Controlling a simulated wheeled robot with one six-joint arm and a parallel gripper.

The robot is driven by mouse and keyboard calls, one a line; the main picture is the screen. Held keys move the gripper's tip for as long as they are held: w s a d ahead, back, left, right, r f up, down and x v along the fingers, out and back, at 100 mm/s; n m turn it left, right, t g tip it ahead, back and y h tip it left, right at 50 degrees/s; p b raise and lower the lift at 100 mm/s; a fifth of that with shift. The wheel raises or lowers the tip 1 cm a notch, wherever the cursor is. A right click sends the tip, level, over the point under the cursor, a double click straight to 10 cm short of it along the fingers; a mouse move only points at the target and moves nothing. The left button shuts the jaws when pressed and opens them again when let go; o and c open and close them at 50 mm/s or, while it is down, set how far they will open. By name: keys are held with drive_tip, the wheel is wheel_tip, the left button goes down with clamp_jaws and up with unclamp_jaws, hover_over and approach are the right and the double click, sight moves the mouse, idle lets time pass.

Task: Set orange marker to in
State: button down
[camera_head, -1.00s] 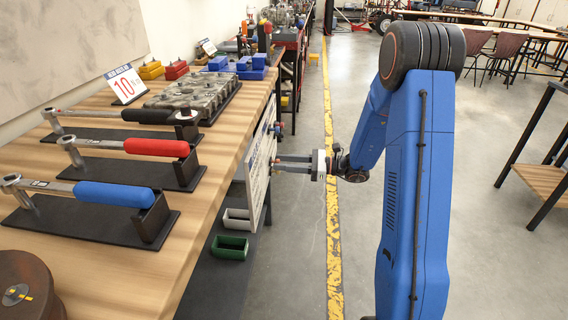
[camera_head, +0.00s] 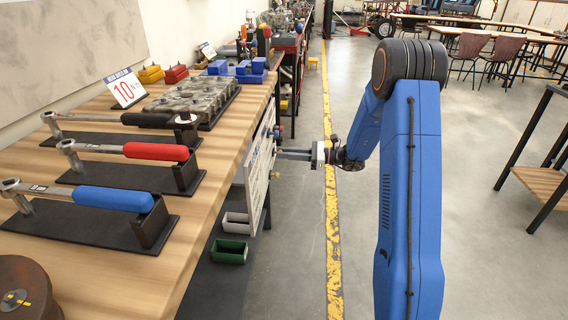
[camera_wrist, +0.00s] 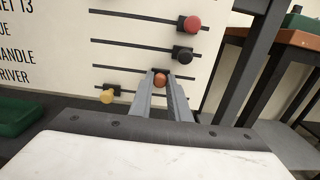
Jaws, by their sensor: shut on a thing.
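A white board (camera_head: 257,172) hangs on the side of the workbench, and it also shows in the wrist view (camera_wrist: 60,65). It has several dark slots with round coloured markers. My gripper (camera_wrist: 161,84) is shut on the orange marker, one finger on each side. In the head view my gripper (camera_head: 279,154) reaches the board from the right, and the orange marker cannot be made out there.
A red marker (camera_wrist: 192,23) and a black marker (camera_wrist: 182,54) sit on slots above, and a yellow marker (camera_wrist: 107,96) sits lower left. Torque wrenches lie on the bench.

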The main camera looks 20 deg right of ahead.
sight(274, 147)
drive_tip(key=shift+w+d, duration=0.35)
drive_tip(key=shift+w, duration=0.45)
drive_tip(key=shift+w+d, duration=0.35)
drive_tip(key=shift+w, duration=0.45)
drive_tip(key=c, duration=1.7)
unclamp_jaws()
drive_tip(key=shift+o, duration=0.2)
drive_tip(key=shift+d, duration=0.1)
drive_tip(key=v, duration=1.7)
drive_tip(key=shift+s+d, duration=0.1)
